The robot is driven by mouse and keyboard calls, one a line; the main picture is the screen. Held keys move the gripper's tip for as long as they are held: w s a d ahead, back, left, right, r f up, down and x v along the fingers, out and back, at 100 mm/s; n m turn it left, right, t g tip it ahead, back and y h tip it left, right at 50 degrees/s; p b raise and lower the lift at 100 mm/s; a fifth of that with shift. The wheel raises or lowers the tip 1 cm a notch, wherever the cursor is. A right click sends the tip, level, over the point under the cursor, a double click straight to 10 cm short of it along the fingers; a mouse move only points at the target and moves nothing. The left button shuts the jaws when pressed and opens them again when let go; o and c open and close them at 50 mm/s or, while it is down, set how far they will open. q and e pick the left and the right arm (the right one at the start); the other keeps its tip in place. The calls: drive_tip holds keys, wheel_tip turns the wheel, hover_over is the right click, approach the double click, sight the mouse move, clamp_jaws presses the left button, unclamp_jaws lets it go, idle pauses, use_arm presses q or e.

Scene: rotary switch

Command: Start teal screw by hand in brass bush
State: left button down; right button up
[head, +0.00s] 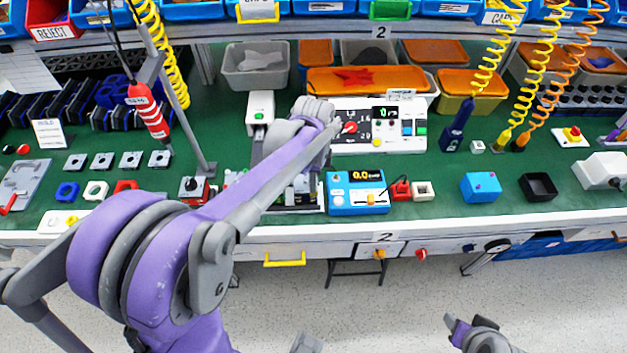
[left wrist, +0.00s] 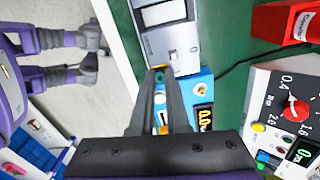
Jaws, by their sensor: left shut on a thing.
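My left gripper (left wrist: 160,72) is shut at its fingertips on a tiny thing, taken as the teal screw. Only a small teal and yellowish patch shows there, so its tilt cannot be told. The fingertips are over the near edge of a grey-white panel unit (left wrist: 170,42), beside a blue meter box (left wrist: 200,92). The brass bush cannot be made out for certain, nor whether the screw touches it. In the head view my purple forearm hides the left fingers. My right gripper (head: 458,327) is low at the bottom right, away from the bench; its jaw opening is unclear.
In the head view the blue meter box (head: 357,192) stands right of the arm, with a white dial panel (head: 350,146) behind it. A red tool (head: 147,108) hangs at the left. Blue (head: 481,187) and black (head: 538,187) boxes stand further right. Green mat between them is clear.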

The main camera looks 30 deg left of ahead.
use_arm(q)
drive_tip(key=c, duration=0.8)
unclamp_jaws()
drive_tip(key=shift+c, duration=0.2)
drive_tip(key=shift+w+f, duration=0.1)
wheel_tip(320, 180, up, 11)
drive_tip(key=shift+p, duration=0.45)
drive_tip(key=s+d+f+n+t, duration=0.2)
drive_tip(key=s+d+f+n, duration=0.1)
drive_tip(key=s+n, duration=0.3)
drive_tip(key=s+d+f+n+t+p, duration=0.1)
drive_tip(key=s+d+f+n+t, duration=0.2)
drive_tip(key=s+n, duration=0.4)
drive_tip(key=s+f, duration=0.1)
drive_tip(key=s, duration=0.1)
drive_tip(key=shift+s+d+f, duration=0.2)
drive_tip(key=shift+s+d, duration=0.1)
drive_tip(key=shift+d, duration=0.1)
